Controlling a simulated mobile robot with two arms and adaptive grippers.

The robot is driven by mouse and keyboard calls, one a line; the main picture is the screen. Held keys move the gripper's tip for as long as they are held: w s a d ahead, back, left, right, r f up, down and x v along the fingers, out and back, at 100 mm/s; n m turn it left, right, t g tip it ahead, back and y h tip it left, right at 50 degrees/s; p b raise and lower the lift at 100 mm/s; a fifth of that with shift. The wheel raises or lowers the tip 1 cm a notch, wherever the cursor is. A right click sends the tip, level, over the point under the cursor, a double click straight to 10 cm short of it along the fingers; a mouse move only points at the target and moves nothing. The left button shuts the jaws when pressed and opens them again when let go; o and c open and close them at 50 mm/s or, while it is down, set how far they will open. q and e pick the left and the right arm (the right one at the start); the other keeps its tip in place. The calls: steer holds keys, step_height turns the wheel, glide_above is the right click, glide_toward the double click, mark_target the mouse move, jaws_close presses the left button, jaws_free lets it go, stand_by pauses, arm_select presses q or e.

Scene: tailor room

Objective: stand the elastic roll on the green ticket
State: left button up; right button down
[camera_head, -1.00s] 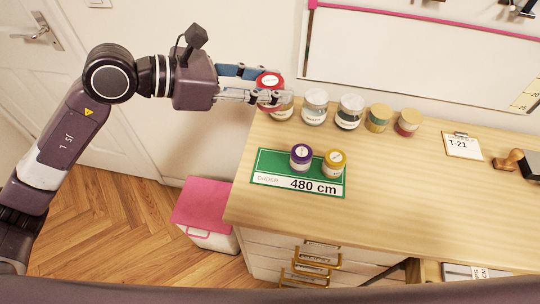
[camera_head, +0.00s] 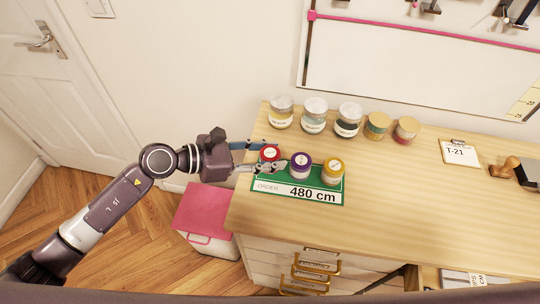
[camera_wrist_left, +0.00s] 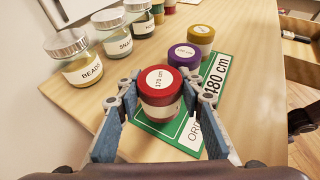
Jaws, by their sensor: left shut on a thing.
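The red-topped elastic roll (camera_head: 270,153) is upright at the left end of the green ticket (camera_head: 330,198), and it also shows in the left wrist view (camera_wrist_left: 160,90), labelled 170 cm. My left gripper (camera_head: 264,160) is shut around the roll, one finger on each side. In the left wrist view the roll is over the ticket's end; whether its base touches the ticket cannot be told. A purple-topped roll (camera_head: 301,164) and a yellow-topped roll (camera_head: 332,170) stand on the ticket to the right. My right gripper is not in view.
Jars (camera_head: 315,115) and more rolls (camera_head: 406,129) stand in a row along the back of the table. A T-21 clipboard (camera_head: 460,153) and a stamp (camera_head: 507,167) lie to the right. The table's middle right is bare. A pink-lidded bin (camera_head: 204,210) stands on the floor.

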arm_select(q)
steer(key=shift+f, duration=0.45)
steer(key=shift+f, duration=0.1)
steer(key=o, duration=1.1)
steer(key=shift+r, duration=0.2)
steer(key=b+v, duration=0.3)
steer(key=v, duration=0.9)
